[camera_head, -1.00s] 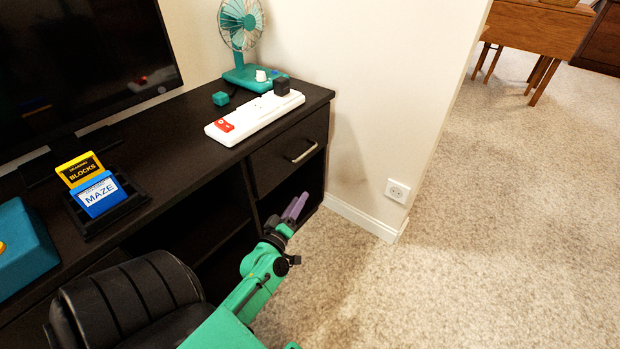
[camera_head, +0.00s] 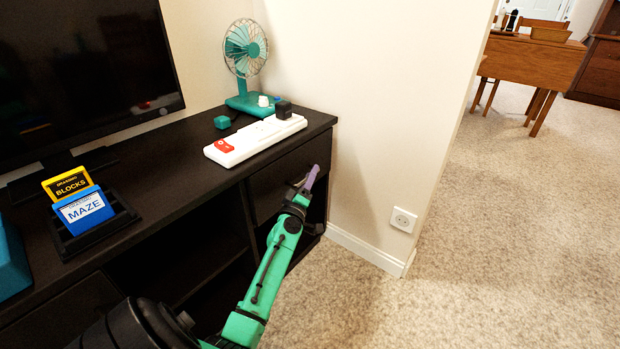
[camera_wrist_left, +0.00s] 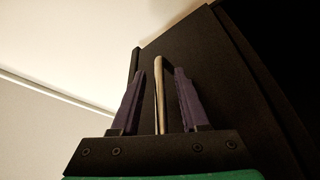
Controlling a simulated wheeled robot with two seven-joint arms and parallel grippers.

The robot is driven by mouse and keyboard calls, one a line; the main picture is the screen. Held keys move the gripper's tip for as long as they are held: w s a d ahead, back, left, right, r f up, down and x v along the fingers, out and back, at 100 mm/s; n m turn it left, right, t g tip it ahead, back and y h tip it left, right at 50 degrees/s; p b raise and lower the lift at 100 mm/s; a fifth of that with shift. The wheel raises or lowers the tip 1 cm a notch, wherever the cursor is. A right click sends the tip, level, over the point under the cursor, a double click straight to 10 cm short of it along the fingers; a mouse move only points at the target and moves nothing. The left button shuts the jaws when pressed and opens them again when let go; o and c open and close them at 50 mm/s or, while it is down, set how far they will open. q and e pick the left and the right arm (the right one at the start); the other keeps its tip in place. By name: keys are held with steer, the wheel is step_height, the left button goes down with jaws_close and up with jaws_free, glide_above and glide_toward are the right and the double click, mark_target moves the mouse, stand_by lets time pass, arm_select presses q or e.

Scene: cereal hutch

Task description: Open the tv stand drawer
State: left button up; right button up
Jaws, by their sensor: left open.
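The dark tv stand (camera_head: 170,172) runs along the wall, with a closed drawer (camera_head: 268,182) at its right end. In the head view my left gripper (camera_head: 308,180) is at the drawer front and covers the handle. In the left wrist view the drawer front (camera_wrist_left: 205,65) shows with its pale bar handle (camera_wrist_left: 159,95). The handle lies between the two purple fingers of my left gripper (camera_wrist_left: 158,95), which are open and apart from it on both sides. My right gripper is not in view.
On the stand are a white power strip (camera_head: 255,141), a teal fan (camera_head: 245,60), a television (camera_head: 90,70) and a cartridge holder (camera_head: 118,222) with two cartridges. A wall with an outlet (camera_head: 403,219) stands right of the drawer. Carpet in front is clear.

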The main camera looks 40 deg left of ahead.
arm_select(q)
jaws_close()
stand_by(1.4)
